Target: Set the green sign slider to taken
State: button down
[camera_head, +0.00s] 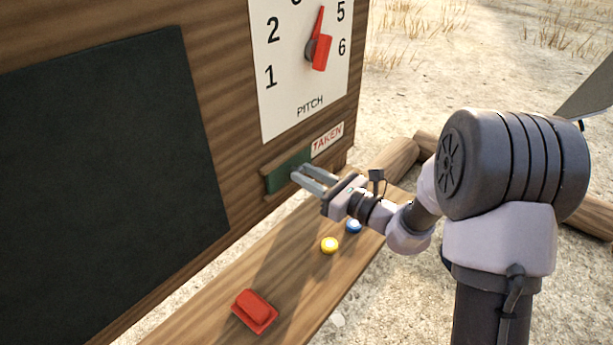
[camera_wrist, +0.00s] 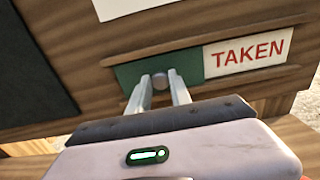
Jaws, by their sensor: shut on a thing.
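The green sign slider (camera_head: 284,176) sits in a wooden track at the lower right of the wooden panel. It also shows in the wrist view (camera_wrist: 193,64), at the left part of the track, with a round grey knob (camera_wrist: 174,79) on it. The white TAKEN plate with red letters (camera_head: 327,140) is uncovered, just right of the slider, and reads clearly in the wrist view (camera_wrist: 248,53). My gripper (camera_head: 298,173) is at the slider from the front, its two fingers shut on the knob, one on each side; it also shows in the wrist view (camera_wrist: 164,92).
A pitch dial (camera_head: 300,85) with a red pointer is above the track. A dark board (camera_head: 100,170) fills the panel's left.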

jog(key=shift+s+a+f, duration=0.1)
jog(key=c, duration=1.4)
grip_release()
jog(key=shift+o, duration=1)
jog(key=shift+s+a, duration=0.1)
jog(key=p+v, duration=0.2)
jog(key=v, duration=1.5)
jog(key=shift+d, duration=0.25)
jog(key=shift+s, duration=0.1)
